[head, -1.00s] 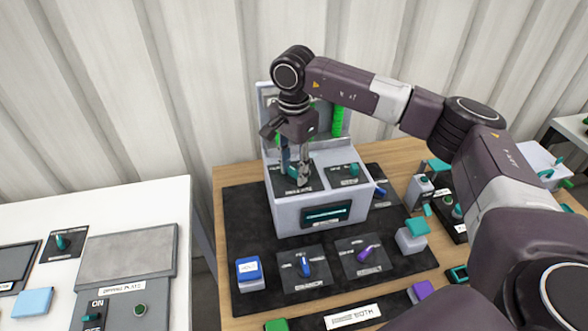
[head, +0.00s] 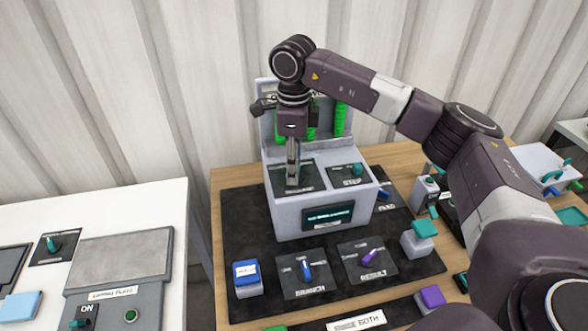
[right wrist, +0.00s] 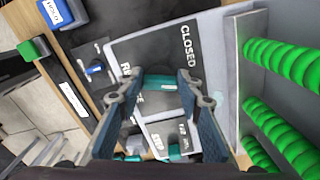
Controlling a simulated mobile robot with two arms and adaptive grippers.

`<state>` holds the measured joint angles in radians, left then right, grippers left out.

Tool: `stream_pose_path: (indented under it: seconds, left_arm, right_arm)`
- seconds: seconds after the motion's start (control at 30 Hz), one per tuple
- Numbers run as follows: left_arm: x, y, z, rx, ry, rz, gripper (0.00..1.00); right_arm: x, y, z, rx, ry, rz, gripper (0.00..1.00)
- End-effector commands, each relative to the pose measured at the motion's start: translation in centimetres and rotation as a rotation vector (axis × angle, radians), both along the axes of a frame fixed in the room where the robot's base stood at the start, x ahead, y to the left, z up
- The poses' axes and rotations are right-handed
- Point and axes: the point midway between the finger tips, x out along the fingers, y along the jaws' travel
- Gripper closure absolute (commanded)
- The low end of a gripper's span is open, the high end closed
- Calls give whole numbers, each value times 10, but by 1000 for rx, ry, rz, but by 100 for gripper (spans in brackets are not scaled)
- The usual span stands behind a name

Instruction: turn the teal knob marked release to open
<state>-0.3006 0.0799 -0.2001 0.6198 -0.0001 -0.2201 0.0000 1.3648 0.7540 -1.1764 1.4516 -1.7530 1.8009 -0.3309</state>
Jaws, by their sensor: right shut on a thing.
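The teal release knob (right wrist: 162,82) sits on a dark plate (right wrist: 150,45) on top of the grey box (head: 290,215). In the right wrist view the knob lies between the two fingertips of my right gripper (right wrist: 160,88). The word CLOSED and a label starting with R show on the plate. In the head view my right gripper (head: 292,178) points straight down onto the plate and hides the knob. The gripper is shut on the knob. My left gripper is in neither view.
A second teal knob (head: 357,169), marked STEP, stands just right on the same box. Green coils (head: 339,121) rise behind. Blue (head: 306,270) and purple (head: 371,256) knobs lie in front, with a blue block (head: 246,277) at left. A white table (head: 150,205) stands left.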

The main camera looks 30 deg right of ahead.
Motion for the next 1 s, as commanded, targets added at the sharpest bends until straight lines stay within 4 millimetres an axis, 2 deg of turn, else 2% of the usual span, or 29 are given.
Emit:
stream_pose_path:
  seconds: [0.2, 0.43, 1.0]
  left_arm:
    - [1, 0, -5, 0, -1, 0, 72]
    - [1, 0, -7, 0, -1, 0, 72]
    - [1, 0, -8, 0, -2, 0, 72]
  right_arm:
    - [2, 0, 1, 1, -4, -149, 91]
    - [2, -1, 1, 1, -5, -246, 91]
    - [3, -1, 2, 1, -7, -291, 91]
